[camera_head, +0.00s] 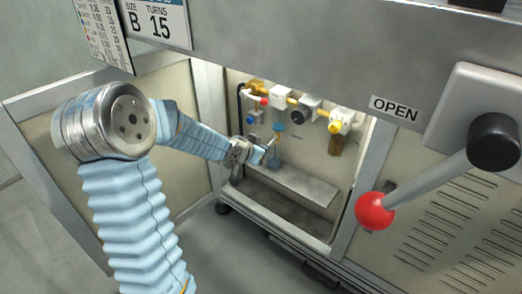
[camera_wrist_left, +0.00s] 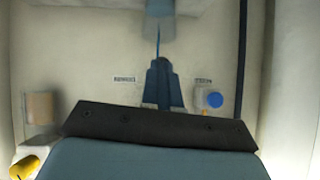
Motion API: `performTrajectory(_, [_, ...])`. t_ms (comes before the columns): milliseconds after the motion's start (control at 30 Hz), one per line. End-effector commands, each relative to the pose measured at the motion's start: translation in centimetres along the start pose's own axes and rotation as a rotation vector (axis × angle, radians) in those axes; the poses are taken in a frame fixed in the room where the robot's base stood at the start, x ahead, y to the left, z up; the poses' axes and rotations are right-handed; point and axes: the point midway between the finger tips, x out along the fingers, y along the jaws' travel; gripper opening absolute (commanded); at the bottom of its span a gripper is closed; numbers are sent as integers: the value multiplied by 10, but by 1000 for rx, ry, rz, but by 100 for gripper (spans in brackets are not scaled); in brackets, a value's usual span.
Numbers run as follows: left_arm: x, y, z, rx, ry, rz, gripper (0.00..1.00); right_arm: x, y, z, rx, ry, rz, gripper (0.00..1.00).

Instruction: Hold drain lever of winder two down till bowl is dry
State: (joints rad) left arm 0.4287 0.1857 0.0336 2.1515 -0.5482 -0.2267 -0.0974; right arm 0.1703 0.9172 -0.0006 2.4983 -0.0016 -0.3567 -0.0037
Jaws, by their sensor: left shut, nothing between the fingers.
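My left gripper (camera_head: 267,150) reaches into the open cabinet bay in the head view. It is shut and empty, close to the small blue bowl (camera_head: 278,129) and just below it. In the left wrist view the dark shut fingers (camera_wrist_left: 160,88) point away from the camera. A thin blue line (camera_wrist_left: 158,40) runs from beyond their tips to a pale blue translucent piece (camera_wrist_left: 160,12). I cannot tell whether that line is draining liquid. The drain lever is not clear, and I cannot tell whether the fingers touch it. My right gripper is not in view.
An amber bowl (camera_head: 335,146) hangs under a yellow knob (camera_head: 334,127) to the right. Red (camera_head: 264,101) and blue (camera_head: 251,120) knobs sit at the left. A metal shelf (camera_head: 305,185) lies below. A red-ball lever (camera_head: 375,211) stands out in front at right.

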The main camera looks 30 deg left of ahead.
Motion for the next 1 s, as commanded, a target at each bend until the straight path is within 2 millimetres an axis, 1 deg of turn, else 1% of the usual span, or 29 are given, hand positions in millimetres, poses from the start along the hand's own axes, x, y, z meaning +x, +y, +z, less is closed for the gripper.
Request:
performTrajectory(367, [-1, 0, -1, 0, 0, 0, 0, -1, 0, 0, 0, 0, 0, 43])
performTrajectory(700, [-9, -2, -14, 0, 1, 0, 0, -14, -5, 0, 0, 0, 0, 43])
performTrajectory(1000, [-9, -2, -13, 0, 1, 0, 0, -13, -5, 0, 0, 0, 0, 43])
